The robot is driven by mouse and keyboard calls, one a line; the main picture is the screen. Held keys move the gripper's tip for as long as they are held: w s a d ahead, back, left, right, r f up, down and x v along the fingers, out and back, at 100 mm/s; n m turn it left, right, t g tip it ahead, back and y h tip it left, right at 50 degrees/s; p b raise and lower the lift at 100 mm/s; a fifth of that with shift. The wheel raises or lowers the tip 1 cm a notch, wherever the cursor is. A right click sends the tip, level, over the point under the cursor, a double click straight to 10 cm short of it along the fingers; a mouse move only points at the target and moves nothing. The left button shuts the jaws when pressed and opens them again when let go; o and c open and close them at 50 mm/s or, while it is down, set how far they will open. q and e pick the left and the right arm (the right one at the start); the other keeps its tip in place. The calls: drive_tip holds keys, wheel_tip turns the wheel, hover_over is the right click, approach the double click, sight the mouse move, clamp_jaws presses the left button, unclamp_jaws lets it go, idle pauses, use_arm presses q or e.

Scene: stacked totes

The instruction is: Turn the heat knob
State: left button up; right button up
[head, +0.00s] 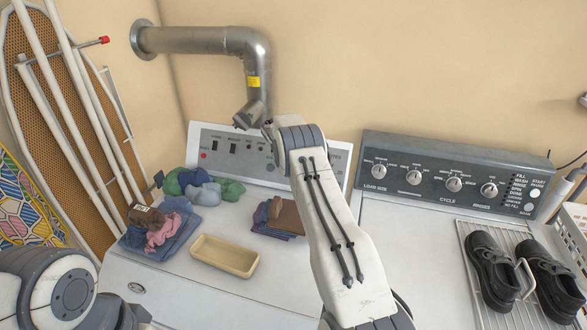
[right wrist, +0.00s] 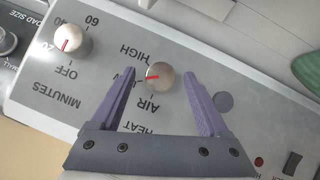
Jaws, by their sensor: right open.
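The heat knob (right wrist: 160,78) is a round metallic knob with a red pointer. In the right wrist view it sits on a grey panel among HIGH, LOW, AIR and HEAT labels, which appear inverted. The pointer faces left, toward the LOW label. My right gripper (right wrist: 159,73) is open, with one purple finger on each side of the knob and visible gaps; I cannot tell how deep the fingertips reach. In the head view my right arm covers this knob and the gripper, in front of the dryer's control panel (head: 225,142). My left gripper is not in view.
The minutes knob (right wrist: 70,42) sits left of the heat knob in the right wrist view. Folded clothes (head: 160,235) and a tan tray (head: 224,256) lie on the dryer top. A metal duct (head: 200,40) rises behind. Black shoes (head: 492,270) rest on a rack at right.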

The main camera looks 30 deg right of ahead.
clamp_jaws()
drive_tip(key=shift+w+f+n+h+b, duration=0.1)
drive_tip(key=shift+f+n+h+b, duration=0.2)
drive_tip(key=shift+b, duration=0.55)
drive_tip(key=shift+w+a+n+g+h+b, duration=0.1)
drive_tip(key=shift+a+n+g+h+b, duration=0.1)
drive_tip(key=shift+n+g+h+b, duration=0.65)
drive_tip(key=n+h+b, duration=0.1)
drive_tip(key=n+b, duration=0.1)
drive_tip(key=n+h+b, duration=0.1)
drive_tip(key=n+b, duration=0.1)
drive_tip(key=shift+a+f+g, duration=0.1)
drive_tip(key=shift+a+g, duration=0.1)
drive_tip(key=shift+g, duration=0.05)
drive_tip(key=shift+a+n+h+b, duration=0.1)
drive_tip(key=shift+n+h+b, duration=1.05)
drive_tip(key=shift+n+b, duration=0.3)
unclamp_jaws()
